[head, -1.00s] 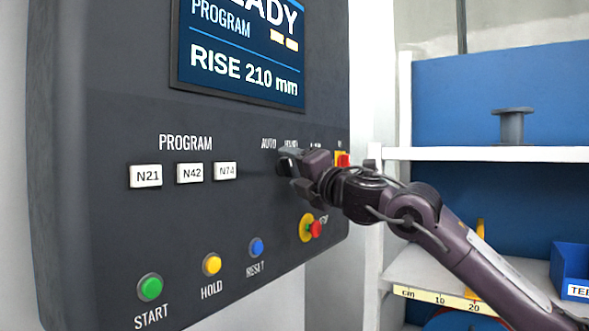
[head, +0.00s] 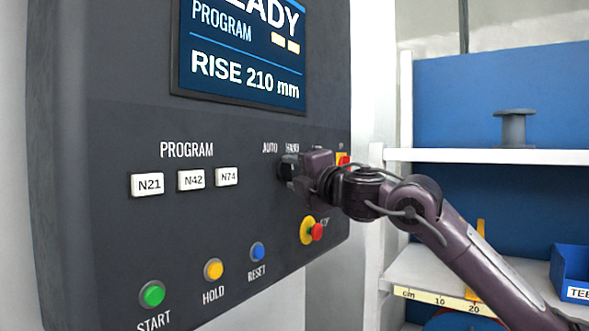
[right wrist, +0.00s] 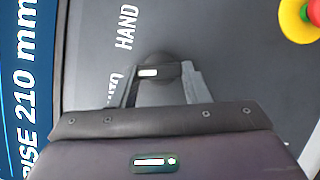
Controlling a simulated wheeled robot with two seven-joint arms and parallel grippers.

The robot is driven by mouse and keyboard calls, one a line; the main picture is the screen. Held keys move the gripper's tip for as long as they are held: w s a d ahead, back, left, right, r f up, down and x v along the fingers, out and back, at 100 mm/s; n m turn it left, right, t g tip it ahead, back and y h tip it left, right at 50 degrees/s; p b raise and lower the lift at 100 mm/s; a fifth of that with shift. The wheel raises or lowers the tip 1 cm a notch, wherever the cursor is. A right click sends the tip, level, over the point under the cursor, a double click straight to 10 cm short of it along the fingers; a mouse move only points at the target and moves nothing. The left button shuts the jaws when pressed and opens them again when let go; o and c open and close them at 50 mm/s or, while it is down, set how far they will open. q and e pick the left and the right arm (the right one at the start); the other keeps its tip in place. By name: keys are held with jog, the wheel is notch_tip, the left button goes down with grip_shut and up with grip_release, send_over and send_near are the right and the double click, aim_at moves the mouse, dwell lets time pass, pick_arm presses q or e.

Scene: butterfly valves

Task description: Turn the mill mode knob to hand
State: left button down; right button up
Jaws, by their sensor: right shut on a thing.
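The mill mode knob (right wrist: 155,74) is dark with a short white mark. In the right wrist view it sits between the two fingers of my right gripper (right wrist: 158,86), which is shut on it. The HAND label (right wrist: 126,27) is beside it, and another label is partly covered by a finger. In the head view my right gripper (head: 291,168) reaches the panel from the right, just below the AUTO (head: 270,147) and HAND (head: 292,147) labels, and hides most of the knob. I cannot tell exactly which label the mark points to. My left gripper is out of view.
The panel also has a screen (head: 243,50), white program buttons (head: 191,180), green start (head: 152,294), yellow hold (head: 214,270) and blue reset (head: 257,251) buttons. A red stop button (head: 317,232) is close below my gripper. Shelves (head: 480,156) stand at the right.

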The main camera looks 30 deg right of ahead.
jog(key=m+g+p, duration=0.1)
jog(key=m+p, duration=0.1)
jog(key=m+g+p, duration=0.1)
jog(key=m+p, duration=0.2)
jog(key=shift+r, duration=0.35)
jog(key=shift+m+g+p, duration=0.7)
jog(key=shift+m+p, duration=0.9)
jog(key=shift+p, duration=0.35)
jog(key=shift+f, duration=0.1)
jog(key=o, duration=1)
jog(key=s+b, duration=0.1)
jog(key=s, duration=0.1)
jog(key=s+r, duration=0.1)
jog(key=s, duration=0.2)
jog(key=s+b, duration=0.1)
jog(key=s, duration=0.1)
jog(key=shift+s+d+r+b, duration=0.25)
jog(key=shift+s+r+b, duration=0.05)
jog(key=shift+r+b, duration=0.05)
